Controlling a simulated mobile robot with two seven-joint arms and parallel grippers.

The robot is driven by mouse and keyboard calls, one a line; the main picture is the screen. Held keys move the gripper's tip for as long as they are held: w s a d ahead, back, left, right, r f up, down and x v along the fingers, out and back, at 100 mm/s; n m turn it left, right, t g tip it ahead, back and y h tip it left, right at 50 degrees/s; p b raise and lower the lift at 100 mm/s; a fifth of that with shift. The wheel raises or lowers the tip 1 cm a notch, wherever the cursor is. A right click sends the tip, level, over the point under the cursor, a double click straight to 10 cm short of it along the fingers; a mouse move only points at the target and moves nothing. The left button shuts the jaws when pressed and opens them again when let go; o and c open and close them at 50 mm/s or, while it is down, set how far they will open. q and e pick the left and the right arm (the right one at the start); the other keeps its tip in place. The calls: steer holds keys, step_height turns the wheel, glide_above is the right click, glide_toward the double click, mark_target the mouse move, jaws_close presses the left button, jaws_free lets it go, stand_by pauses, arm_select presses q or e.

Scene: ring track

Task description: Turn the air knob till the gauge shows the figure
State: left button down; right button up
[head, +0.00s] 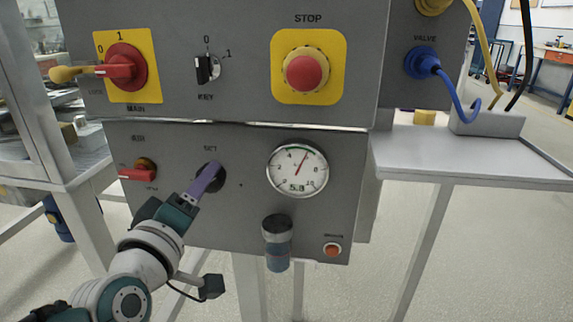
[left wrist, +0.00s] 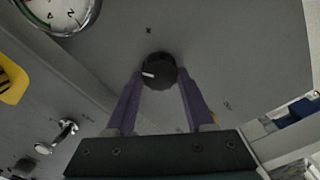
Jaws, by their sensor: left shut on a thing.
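The black air knob (head: 219,183) sits on the lower grey panel under the label SET. In the left wrist view the round knob (left wrist: 157,73) shows a white mark pointing to the left. My left gripper (head: 208,174) has its purple fingers at the knob; in the left wrist view the gripper (left wrist: 160,78) is shut on it, one finger on each side. The round white gauge (head: 297,160) is to the right of the knob. Its red needle points up and slightly right, and a small figure on its face looks like 5.8. My right gripper is not in view.
A red-handled switch (head: 138,173) is left of the knob. A filter bowl (head: 277,245) hangs under the gauge, with an orange button (head: 332,249) to its right. Above are the red STOP button (head: 306,71), key switch (head: 207,69) and MAIN switch (head: 124,68). A grey shelf (head: 470,155) is at right.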

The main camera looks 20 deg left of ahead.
arm_select(q)
steer(key=shift+c, duration=1.3)
jaws_free()
steer(key=p+v, duration=0.2)
steer(key=v, duration=0.8)
steer(key=shift+a, duration=0.1)
